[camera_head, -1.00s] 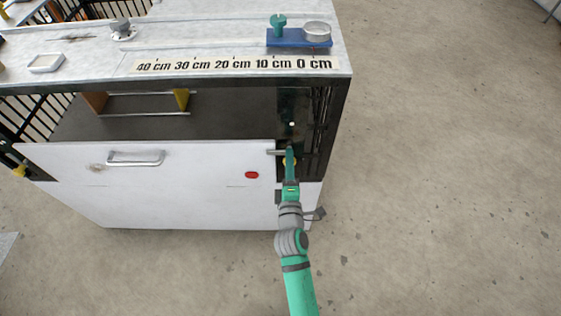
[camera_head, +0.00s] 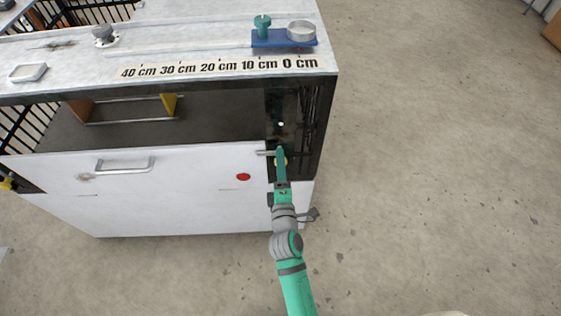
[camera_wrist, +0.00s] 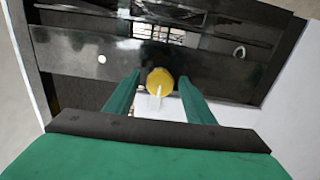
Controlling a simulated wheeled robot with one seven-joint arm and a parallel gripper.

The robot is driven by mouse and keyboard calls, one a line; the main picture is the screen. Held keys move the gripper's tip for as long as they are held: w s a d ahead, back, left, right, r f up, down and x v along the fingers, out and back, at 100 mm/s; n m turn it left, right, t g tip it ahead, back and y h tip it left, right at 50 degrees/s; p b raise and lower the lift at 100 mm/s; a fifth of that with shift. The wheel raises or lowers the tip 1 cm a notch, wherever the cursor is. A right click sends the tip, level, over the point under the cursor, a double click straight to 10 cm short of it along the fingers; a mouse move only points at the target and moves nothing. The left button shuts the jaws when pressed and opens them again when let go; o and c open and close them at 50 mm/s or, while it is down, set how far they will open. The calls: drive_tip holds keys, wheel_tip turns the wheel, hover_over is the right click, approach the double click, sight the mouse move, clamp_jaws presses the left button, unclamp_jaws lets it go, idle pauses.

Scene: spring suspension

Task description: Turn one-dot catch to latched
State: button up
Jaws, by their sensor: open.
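The catch shows in the wrist view as a round yellow knob (camera_wrist: 159,77) with a pale lever pointing toward me. One white dot (camera_wrist: 102,59) marks the dark panel to its left there; in the head view the dot (camera_head: 280,124) is above the catch. My gripper (camera_wrist: 160,82) is open, with one green finger on each side of the knob. I cannot tell whether the fingers touch it. In the head view my gripper (camera_head: 280,151) covers most of the yellow knob (camera_head: 283,162).
A white front panel (camera_head: 180,195) with a handle (camera_head: 125,165) and a red spot (camera_head: 243,177) stands left of the catch. A ruled worktop (camera_head: 200,50) above carries a blue block (camera_head: 285,40). Open floor (camera_head: 430,160) lies to the right.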

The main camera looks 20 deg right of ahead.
drive_tip(key=v, duration=1)
drive_tip(key=shift+s+a, duration=0.1)
drive_tip(key=shift+s, duration=0.1)
drive_tip(key=s+a+m+y, duration=0.2)
drive_tip(key=s+a+m, duration=0.3)
drive_tip(key=s, duration=0.3)
drive_tip(key=s+a+m+g+y, duration=0.1)
drive_tip(key=s+a+m, duration=0.3)
drive_tip(key=s, duration=0.4)
drive_tip(key=s+a+m+y, duration=0.2)
drive_tip(key=s+a+m, duration=0.3)
drive_tip(key=s, duration=0.3)
drive_tip(key=shift+s+a+m+g+y, duration=0.3)
drive_tip(key=shift+a+g, duration=0.1)
drive_tip(key=shift+a, duration=0.5)
